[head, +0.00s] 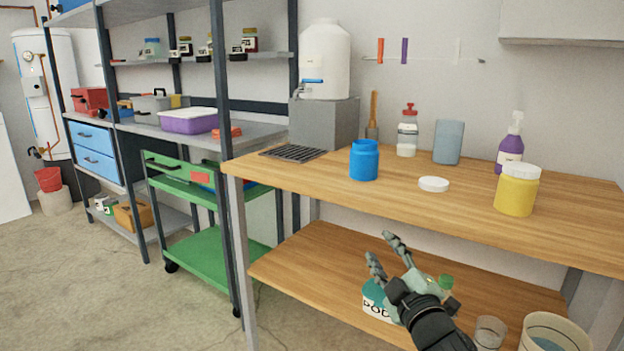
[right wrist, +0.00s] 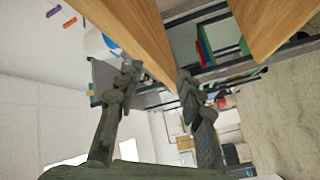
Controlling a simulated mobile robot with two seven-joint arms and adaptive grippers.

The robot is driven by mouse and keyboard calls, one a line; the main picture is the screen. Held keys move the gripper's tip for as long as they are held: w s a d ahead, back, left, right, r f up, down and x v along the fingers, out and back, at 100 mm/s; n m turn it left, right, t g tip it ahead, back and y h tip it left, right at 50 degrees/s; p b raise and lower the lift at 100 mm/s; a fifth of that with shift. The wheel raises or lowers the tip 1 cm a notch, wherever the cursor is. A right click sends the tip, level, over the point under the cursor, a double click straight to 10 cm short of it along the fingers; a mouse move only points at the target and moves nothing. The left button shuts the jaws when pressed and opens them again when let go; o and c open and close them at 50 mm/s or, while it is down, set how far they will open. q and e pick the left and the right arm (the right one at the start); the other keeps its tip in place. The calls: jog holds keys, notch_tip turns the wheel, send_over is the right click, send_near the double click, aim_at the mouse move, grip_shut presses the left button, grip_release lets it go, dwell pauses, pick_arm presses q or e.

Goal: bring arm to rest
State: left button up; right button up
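My right gripper (head: 384,258) shows at the lower right of the head view, in front of the wooden workbench (head: 285,179). Its two fingers are spread apart with nothing between them. The right wrist view also shows the open fingers of the right gripper (right wrist: 158,85), with the bench edge beyond them. In the head view the right gripper overlaps the lower shelf (head: 300,262) and partly hides a teal-labelled jar (head: 374,300). I cannot tell how far it is from the bench. My left gripper is in neither view.
A clear cup (head: 489,332) and a bucket (head: 555,333) are at lower right. A green cart (head: 205,190) stands left; floor is clear at lower left.

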jog(key=s+d+f+m+g+h, duration=0.1)
jog(key=s+d+f+m+g, duration=0.2)
jog(key=f, duration=0.5)
jog(key=s+d+f+m+g+h, duration=0.2)
jog(key=s+d+f, duration=0.1)
jog(key=s+f, duration=0.3)
jog(key=s+d+f+m+g+h, duration=0.1)
jog(key=s+d+f+m+g, duration=0.15)
jog(key=f, duration=0.65)
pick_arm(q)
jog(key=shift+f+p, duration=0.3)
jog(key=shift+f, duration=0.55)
pick_arm(e)
jog(key=s+d+f+m+g, duration=0.1)
jog(key=s+f+g, duration=0.1)
jog(key=s+f, duration=0.2)
jog(key=s+d+f+m+g, duration=0.2)
jog(key=s+f, duration=0.3)
jog(key=s, duration=0.6)
jog(key=s+d+f+m+g+h, duration=0.1)
jog(key=s+f+g, duration=0.2)
jog(key=s, duration=0.4)
jog(key=shift+s+d+f+g, duration=0.2)
jog(key=shift+s+f+g, duration=0.15)
jog(key=shift+f, duration=0.45)
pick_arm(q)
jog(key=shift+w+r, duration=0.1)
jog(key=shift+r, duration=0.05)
